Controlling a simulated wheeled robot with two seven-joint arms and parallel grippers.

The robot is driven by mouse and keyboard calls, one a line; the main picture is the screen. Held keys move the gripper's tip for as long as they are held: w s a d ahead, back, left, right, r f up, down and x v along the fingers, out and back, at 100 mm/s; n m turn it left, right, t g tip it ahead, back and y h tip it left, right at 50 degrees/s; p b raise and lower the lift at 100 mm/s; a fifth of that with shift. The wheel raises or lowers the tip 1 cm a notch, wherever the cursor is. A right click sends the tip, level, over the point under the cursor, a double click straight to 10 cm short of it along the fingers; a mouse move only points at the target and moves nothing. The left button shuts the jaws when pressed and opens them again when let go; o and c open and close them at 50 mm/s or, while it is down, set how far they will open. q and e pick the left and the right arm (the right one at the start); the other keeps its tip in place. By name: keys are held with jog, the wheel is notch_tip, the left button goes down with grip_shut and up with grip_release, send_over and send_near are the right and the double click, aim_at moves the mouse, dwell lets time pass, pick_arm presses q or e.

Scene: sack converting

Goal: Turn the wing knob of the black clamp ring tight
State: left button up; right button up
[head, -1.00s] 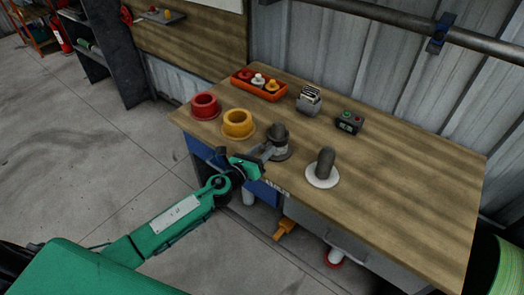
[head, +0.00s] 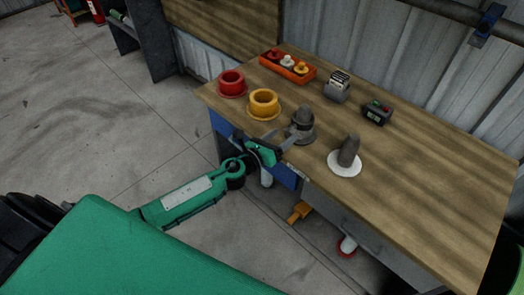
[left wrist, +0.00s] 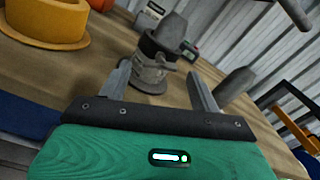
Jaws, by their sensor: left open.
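A grey fitting (head: 302,122) stands upright on the bench near its front edge. In the left wrist view the fitting shows a dark band around its upper part, which looks like the black clamp ring (left wrist: 153,47). I cannot make out its wing knob clearly. My left gripper (head: 278,142) is at the bench's front edge, just in front of the fitting. In the left wrist view its two fingers (left wrist: 158,76) are spread and empty, pointing at the fitting, which appears between and beyond them. My right gripper is not in view.
A yellow collar (head: 264,102) and a red collar (head: 231,82) stand left of the fitting. A dark rounded post on a white disc (head: 345,171) stands to its right. Behind are an orange tray (head: 270,66), a grey device (head: 337,92) and a button box (head: 376,115). The bench's right side is clear.

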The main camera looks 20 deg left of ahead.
pick_arm(q)
jog(key=b+v, duration=0.2)
jog(key=v, duration=0.9)
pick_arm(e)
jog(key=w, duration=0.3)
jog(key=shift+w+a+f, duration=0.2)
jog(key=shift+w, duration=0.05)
pick_arm(q)
jog(key=shift+s, duration=0.1)
